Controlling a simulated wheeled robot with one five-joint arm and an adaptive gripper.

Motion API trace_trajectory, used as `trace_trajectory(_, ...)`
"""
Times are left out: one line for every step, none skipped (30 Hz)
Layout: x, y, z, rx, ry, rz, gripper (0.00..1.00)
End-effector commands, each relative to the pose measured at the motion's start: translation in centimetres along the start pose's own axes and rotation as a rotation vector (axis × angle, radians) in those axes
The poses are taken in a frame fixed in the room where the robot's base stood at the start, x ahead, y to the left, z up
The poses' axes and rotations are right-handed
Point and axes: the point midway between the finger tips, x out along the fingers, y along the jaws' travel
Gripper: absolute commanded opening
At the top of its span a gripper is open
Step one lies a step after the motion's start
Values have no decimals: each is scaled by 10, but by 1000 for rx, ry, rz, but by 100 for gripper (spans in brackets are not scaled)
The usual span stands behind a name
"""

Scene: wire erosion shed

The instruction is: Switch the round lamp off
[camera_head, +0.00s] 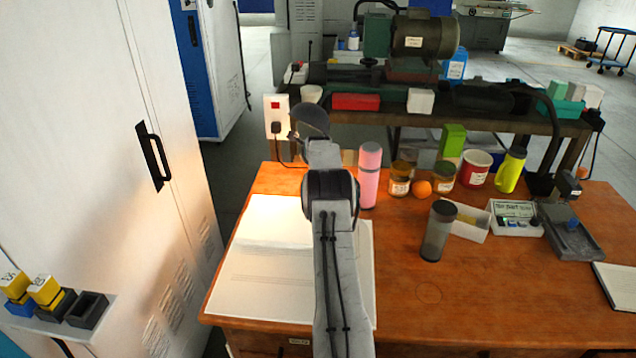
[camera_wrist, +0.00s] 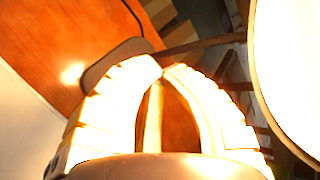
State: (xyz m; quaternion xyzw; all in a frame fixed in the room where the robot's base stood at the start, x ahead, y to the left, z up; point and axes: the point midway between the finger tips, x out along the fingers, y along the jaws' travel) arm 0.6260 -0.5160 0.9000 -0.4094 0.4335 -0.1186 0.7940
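The round lamp shows in the wrist view as a large, glowing, round head (camera_wrist: 298,65) at the right edge. It is lit. A dark rounded shape (camera_head: 312,118) beyond my arm in the head view looks like the back of its head. A grey rounded plate (camera_wrist: 112,62), perhaps the lamp's base, lies on the desk behind my fingertips. My gripper (camera_wrist: 165,70) is brightly lit, its fingertips together with nothing visible between them. In the head view my arm hides the fingers. I cannot make out a switch on the lamp.
A white socket plate (camera_head: 277,108) with a red switch and black plug is beyond the desk (camera_head: 400,300). A pink bottle (camera_head: 370,178) stands right of my arm, with jars, an orange (camera_head: 421,188) and a grey tumbler (camera_head: 438,232). Paper (camera_head: 270,285) lies left.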

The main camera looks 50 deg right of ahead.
Motion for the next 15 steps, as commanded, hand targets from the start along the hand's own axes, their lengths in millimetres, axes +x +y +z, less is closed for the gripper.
trace_trajectory(5, 5, -2, 0, 1, 2, 0)
trace_trajectory(8, 8, -3, 0, 1, 2, 0)
trace_trajectory(11, 12, -5, 0, 1, 2, 0)
trace_trajectory(14, 14, -6, 0, 1, 2, 0)
trace_trajectory(16, 16, -7, 0, 1, 2, 0)
trace_trajectory(19, 19, -8, 0, 1, 1, 0)
trace_trajectory(22, 21, -9, 0, 1, 1, 0)
trace_trajectory(24, 23, -10, 0, 1, 1, 0)
trace_trajectory(27, 26, -11, 0, 1, 0, 0)
trace_trajectory(29, 28, -12, 0, 1, 0, 0)
trace_trajectory(31, 30, -12, 0, 1, 0, 0)
trace_trajectory(34, 33, -14, 0, 1, 0, 0)
trace_trajectory(37, 36, -15, 0, 1, 0, 0)
trace_trajectory(38, 37, -16, 0, 1, 0, 0)
trace_trajectory(40, 39, -16, 0, 1, 0, 0)
